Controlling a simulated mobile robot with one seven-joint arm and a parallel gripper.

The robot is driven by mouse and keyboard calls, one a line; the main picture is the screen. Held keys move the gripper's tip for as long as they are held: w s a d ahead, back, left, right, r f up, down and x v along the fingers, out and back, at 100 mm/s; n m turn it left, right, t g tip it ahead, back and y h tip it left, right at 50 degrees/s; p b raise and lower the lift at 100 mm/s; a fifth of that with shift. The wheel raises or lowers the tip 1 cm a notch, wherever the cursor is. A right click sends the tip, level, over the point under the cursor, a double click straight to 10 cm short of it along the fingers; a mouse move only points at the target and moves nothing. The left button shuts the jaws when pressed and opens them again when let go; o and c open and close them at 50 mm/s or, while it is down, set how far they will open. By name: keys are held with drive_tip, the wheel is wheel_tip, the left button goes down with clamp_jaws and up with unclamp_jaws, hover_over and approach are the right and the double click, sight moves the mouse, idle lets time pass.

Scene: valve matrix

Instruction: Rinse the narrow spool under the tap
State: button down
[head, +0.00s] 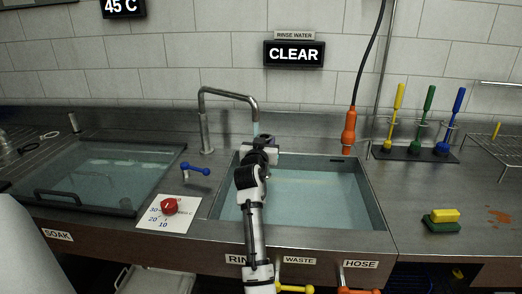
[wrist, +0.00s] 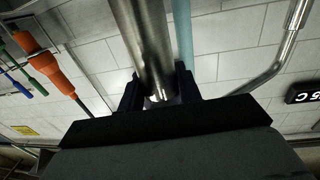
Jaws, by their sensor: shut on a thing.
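My gripper (head: 260,146) is over the rinse basin (head: 375,205), just below the tap's spout. In the wrist view my gripper (wrist: 158,92) is shut on a shiny metal cylinder, the narrow spool (wrist: 143,35), which extends up and out from between the fingers. The tap (head: 205,125) is a bent metal pipe at the basin's back left; it also shows in the wrist view (wrist: 272,70). A pale blue water stream (head: 255,129) falls from the spout. In the wrist view the stream (wrist: 183,30) runs close beside the spool; I cannot tell whether they touch. The head view mostly hides the spool.
A blue lever (head: 195,169) and a red knob (head: 169,206) sit left of the basin. The lidded soak tank (head: 95,178) is further left. An orange hose nozzle (head: 349,130) hangs behind the basin. Brushes and a sponge (head: 445,215) stand right. A sign (head: 294,54) reads CLEAR.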

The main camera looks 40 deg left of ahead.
drive_tip(key=shift+s+d+r+p, duration=0.1)
drive_tip(key=shift+s+d+p, duration=0.1)
drive_tip(key=shift+s+d, duration=0.5)
drive_tip(key=shift+s+d+p, duration=0.2)
drive_tip(key=shift+s+d, duration=0.3)
drive_tip(key=shift+d, duration=0.35)
drive_tip(key=s+d+r+p, duration=0.3)
drive_tip(key=d+r, duration=0.1)
idle(0.7)
idle(0.8)
